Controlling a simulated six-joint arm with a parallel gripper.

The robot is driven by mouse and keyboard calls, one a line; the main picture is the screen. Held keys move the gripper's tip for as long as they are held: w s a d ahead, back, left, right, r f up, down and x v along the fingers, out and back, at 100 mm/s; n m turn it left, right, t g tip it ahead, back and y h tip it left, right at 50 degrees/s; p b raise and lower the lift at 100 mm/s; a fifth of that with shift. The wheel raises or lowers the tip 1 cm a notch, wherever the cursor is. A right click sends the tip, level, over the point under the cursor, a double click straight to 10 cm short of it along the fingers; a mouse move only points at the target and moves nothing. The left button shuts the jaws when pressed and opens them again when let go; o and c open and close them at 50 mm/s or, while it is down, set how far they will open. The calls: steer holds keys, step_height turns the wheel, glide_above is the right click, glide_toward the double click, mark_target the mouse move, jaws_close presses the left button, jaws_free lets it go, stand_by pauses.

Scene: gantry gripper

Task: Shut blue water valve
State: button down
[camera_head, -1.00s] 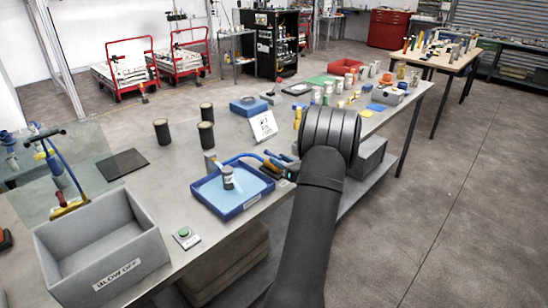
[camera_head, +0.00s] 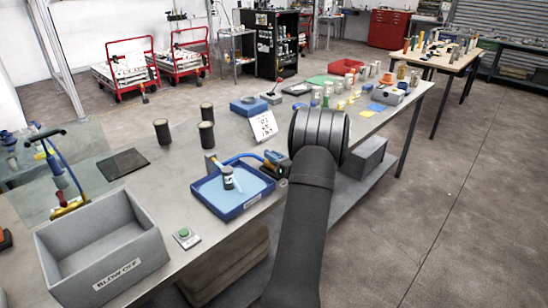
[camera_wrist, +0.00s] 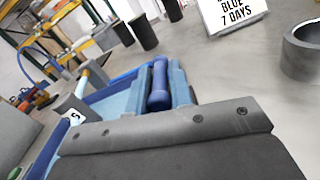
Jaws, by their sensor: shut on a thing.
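The blue water valve shows in the wrist view as a rounded dark blue handle (camera_wrist: 159,86), just beyond the grey body of my gripper. My gripper is shut on the valve handle; the exact contact is partly hidden by my arm and wrist.
A white sign (camera_head: 264,126) stands close behind the gripper, and dark cylinders (camera_head: 206,134) stand behind the tray. A grey bin (camera_head: 102,250) and a green button (camera_head: 184,234) are to the left. Many small items crowd the bench to the right.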

steer(key=shift+m+t+h, duration=1.3)
steer(key=shift+m+h, duration=0.1)
steer(key=shift+h, duration=0.3)
steer(key=c, duration=1.4)
jaws_free()
steer(key=v, duration=1.7)
steer(key=shift+s, duration=0.2)
